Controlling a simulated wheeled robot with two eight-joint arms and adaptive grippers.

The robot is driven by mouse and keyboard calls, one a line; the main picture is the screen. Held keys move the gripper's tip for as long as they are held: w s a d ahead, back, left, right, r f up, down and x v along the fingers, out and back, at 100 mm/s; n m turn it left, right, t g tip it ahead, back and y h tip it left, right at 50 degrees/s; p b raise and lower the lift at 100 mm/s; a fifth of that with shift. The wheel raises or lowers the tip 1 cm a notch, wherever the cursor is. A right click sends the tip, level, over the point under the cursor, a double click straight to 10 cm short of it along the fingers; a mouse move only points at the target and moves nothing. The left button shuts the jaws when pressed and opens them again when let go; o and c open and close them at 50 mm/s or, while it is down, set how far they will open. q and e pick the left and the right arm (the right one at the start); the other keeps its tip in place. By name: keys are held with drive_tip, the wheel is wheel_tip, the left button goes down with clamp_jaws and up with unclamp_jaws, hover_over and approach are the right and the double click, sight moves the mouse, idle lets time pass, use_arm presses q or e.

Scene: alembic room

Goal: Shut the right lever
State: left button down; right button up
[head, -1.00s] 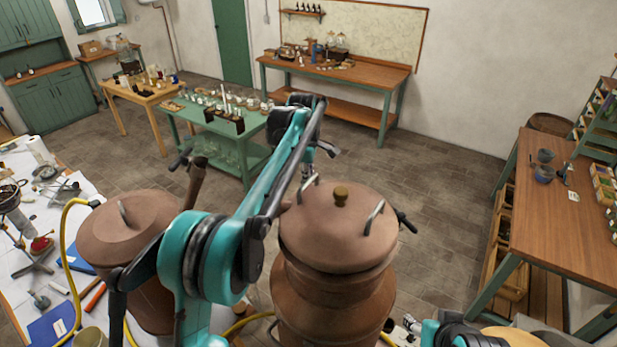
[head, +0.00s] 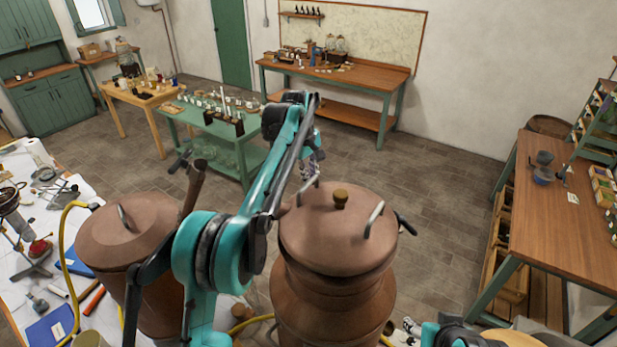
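Two copper vessels stand in front of me. The right one (head: 330,240) has a lid with a brown knob and two metal handles. A short dark lever (head: 406,224) juts out at its right side, slanting down to the right. The left vessel (head: 130,230) has a copper pipe with a dark lever (head: 180,161) near its top. My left arm reaches over between the vessels. My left gripper (head: 312,168) hangs behind the right vessel's lid, apart from the right lever; its fingers are too small and partly hidden to judge. My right arm shows only at the bottom edge; I cannot make out its gripper.
A green table (head: 215,125) with glassware stands beyond the vessels. A wooden bench (head: 560,215) is at the right. A white-covered table (head: 30,215) with tools and a yellow hose is at the left. The floor right of the right vessel is clear.

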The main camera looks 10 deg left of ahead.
use_arm(q)
drive_tip(key=m, duration=0.2)
drive_tip(key=w+m, duration=0.1)
drive_tip(key=shift+d+m+g+h, duration=0.3)
drive_tip(key=shift+d, duration=0.1)
drive_tip(key=shift+w+d+f+m, duration=0.1)
drive_tip(key=shift+d+m, duration=0.1)
drive_tip(key=shift+m, duration=0.5)
drive_tip(key=shift+w+d+m, duration=0.1)
drive_tip(key=shift+d+m, duration=0.1)
drive_tip(key=shift+m, duration=0.5)
drive_tip(key=c, duration=1.5)
unclamp_jaws()
drive_tip(key=shift+c, duration=0.2)
